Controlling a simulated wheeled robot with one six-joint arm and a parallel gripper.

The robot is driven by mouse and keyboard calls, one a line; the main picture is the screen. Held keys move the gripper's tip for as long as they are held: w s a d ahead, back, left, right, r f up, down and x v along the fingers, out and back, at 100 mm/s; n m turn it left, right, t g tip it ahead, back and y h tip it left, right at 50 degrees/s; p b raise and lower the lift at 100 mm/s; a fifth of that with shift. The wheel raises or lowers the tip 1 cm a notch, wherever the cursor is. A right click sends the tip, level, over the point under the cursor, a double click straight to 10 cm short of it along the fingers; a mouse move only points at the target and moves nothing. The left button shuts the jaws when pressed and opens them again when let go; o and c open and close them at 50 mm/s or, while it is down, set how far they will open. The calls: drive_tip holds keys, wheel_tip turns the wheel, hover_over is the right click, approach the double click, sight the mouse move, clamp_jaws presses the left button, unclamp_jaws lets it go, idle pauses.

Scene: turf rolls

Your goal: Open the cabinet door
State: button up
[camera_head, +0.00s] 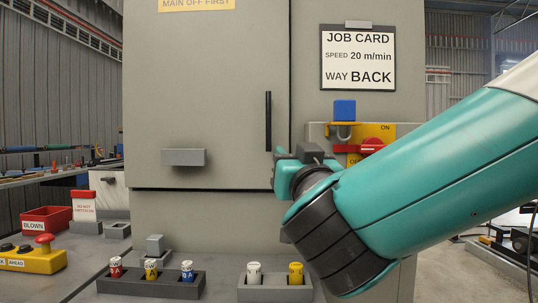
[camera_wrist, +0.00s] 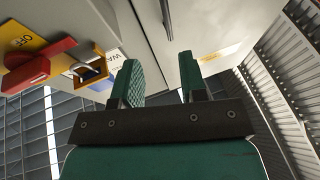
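The grey cabinet door (camera_head: 210,90) looks shut, flush with the cabinet front. Its upright black handle (camera_head: 268,120) is near the door's right edge. In the wrist view the dark handle (camera_wrist: 167,18) is beyond the fingertips, roughly in line with the gap between them. My gripper (camera_head: 277,166) is just below and right of the handle's lower end, its fingers partly hidden by my wrist. In the wrist view my gripper (camera_wrist: 159,72) is open with nothing between its fingers. I cannot tell the exact distance to the handle.
Right of the door are a red rotary switch (camera_head: 372,146) on a yellow plate, a blue padlock (camera_head: 344,110) and a job card (camera_head: 357,58). A grey block (camera_head: 184,157) juts from the door. Fuses (camera_head: 187,270) stand in holders on the bench below.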

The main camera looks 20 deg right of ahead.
sight(269, 123)
drive_tip(key=shift+t, duration=0.4)
drive_tip(key=p+x, duration=0.3)
drive_tip(key=x, duration=0.2)
drive_tip(key=p+x, duration=0.4)
drive_tip(key=x, duration=0.2)
drive_tip(key=p+x, duration=0.4)
drive_tip(key=x, duration=0.2)
drive_tip(key=shift+a+r, duration=0.3)
drive_tip(key=shift+a, duration=0.1)
clamp_jaws()
